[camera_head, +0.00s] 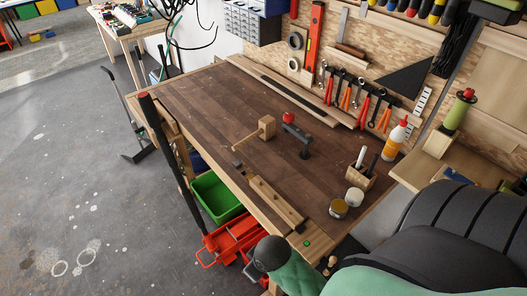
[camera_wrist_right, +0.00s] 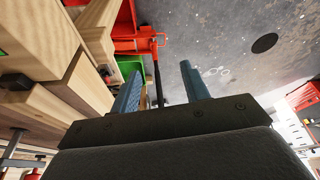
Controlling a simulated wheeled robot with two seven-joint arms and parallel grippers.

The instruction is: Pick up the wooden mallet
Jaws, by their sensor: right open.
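The wooden mallet (camera_head: 266,127) lies on the dark brown workbench top (camera_head: 210,110) in the head view, near the middle. Its blocky pale head is at the right end, and its thin handle points down-left toward the bench's front edge. My right gripper (camera_wrist_right: 160,78) shows in the right wrist view with its two blue-grey fingers apart and nothing between them. It is beside the bench's wooden edge, over the floor, away from the mallet. The mallet cannot be made out in the wrist view. My left gripper is not in view.
A black clamp with a red knob (camera_head: 288,118) stands just right of the mallet. A green bin (camera_head: 215,197) and red toolbox (camera_head: 232,238) sit below.

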